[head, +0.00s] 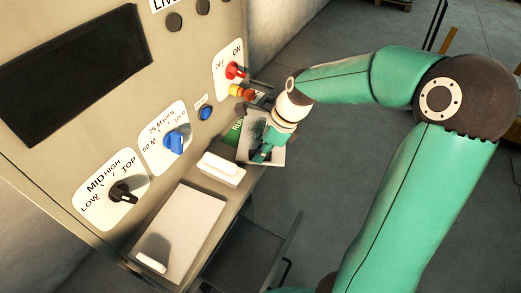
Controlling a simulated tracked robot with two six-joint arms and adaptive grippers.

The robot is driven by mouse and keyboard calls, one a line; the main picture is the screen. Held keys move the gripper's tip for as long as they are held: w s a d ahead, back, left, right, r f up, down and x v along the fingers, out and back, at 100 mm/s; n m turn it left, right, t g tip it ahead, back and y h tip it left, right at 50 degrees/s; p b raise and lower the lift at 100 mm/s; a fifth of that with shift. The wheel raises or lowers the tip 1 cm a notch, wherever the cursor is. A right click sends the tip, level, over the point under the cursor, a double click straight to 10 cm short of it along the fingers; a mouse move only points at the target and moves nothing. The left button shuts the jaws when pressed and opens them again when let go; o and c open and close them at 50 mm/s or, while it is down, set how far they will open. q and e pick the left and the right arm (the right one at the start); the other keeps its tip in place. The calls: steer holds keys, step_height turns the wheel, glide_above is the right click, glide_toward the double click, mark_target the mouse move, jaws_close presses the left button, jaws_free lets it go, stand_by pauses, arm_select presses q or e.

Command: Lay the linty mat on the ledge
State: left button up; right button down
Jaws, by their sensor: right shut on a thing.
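A small pale square mat with dark specks (277,155) is at the far right end of the control panel's ledge (233,193). My right gripper (262,154) is shut on it from above, with its fingers partly hidden against it. The mat overlaps a green label (234,133) in this view. I cannot tell whether it touches the ledge or is held just above it. My left gripper is not in view.
A white block (222,168) and a large pale plate (184,232) with a white bar (151,263) occupy the nearer ledge. Blue knobs (174,142), a black knob (123,193) and a red switch (235,71) project from the panel.

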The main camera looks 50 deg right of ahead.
steer(key=c, duration=1.2)
jaws_free()
steer(key=shift+r, duration=0.1)
steer(key=v, duration=1.2)
steer(key=shift+s, duration=0.15)
steer(key=shift+a, duration=0.1)
